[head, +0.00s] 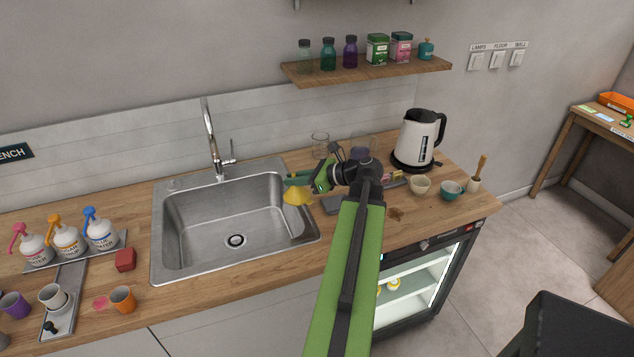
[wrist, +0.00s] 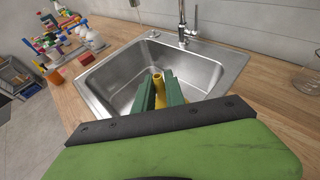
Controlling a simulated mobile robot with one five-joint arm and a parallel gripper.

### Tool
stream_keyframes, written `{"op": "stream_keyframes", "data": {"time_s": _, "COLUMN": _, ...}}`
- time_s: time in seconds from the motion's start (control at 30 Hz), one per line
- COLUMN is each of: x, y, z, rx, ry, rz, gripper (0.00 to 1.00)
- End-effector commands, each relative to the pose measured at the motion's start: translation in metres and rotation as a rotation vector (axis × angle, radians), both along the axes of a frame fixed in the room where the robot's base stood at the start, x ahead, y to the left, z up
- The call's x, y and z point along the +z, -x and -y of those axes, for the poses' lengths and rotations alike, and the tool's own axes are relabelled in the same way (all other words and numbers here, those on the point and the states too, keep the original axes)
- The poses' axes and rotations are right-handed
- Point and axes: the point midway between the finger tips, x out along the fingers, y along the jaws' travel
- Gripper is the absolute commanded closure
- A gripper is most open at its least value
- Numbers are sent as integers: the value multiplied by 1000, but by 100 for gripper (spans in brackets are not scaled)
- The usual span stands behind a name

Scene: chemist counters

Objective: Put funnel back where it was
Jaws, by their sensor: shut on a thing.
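The yellow funnel (head: 297,195) hangs from my gripper (head: 290,181) over the right part of the steel sink. It has its wide end down in the head view. In the wrist view the yellow funnel (wrist: 158,88) shows between the two green fingers of my gripper (wrist: 159,92), which are shut on it. Much of the funnel is hidden by the fingers in the wrist view. The sink (head: 205,215) is empty, with a drain in its floor.
A tap (head: 215,145) stands behind the sink. Right are a kettle (head: 418,138), small bowls (head: 452,190) and a mortar with pestle (head: 474,183). A wall shelf (head: 365,70) holds bottles and tins.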

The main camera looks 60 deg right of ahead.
Motion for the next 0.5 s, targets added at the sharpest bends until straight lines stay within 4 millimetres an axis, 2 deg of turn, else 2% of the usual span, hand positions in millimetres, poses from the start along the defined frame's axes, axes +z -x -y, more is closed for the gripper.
{"op": "stream_keyframes", "data": {"time_s": 0.03, "x": 2, "y": 3, "z": 26, "rx": -64, "ry": -1, "rz": 5, "gripper": 100}}
{"op": "stream_keyframes", "data": {"time_s": 0.1, "x": 5, "y": 11, "z": 63, "rx": -168, "ry": -4, "rz": 14, "gripper": 100}}
{"op": "stream_keyframes", "data": {"time_s": 0.2, "x": 10, "y": 28, "z": 117, "rx": -319, "ry": -9, "rz": 30, "gripper": 100}}
{"op": "stream_keyframes", "data": {"time_s": 0.3, "x": 15, "y": 47, "z": 161, "rx": -448, "ry": -12, "rz": 48, "gripper": 100}}
{"op": "stream_keyframes", "data": {"time_s": 0.4, "x": 19, "y": 62, "z": 188, "rx": -533, "ry": -15, "rz": 63, "gripper": 100}}
{"op": "stream_keyframes", "data": {"time_s": 0.5, "x": 20, "y": 69, "z": 200, "rx": -572, "ry": -17, "rz": 71, "gripper": 100}}
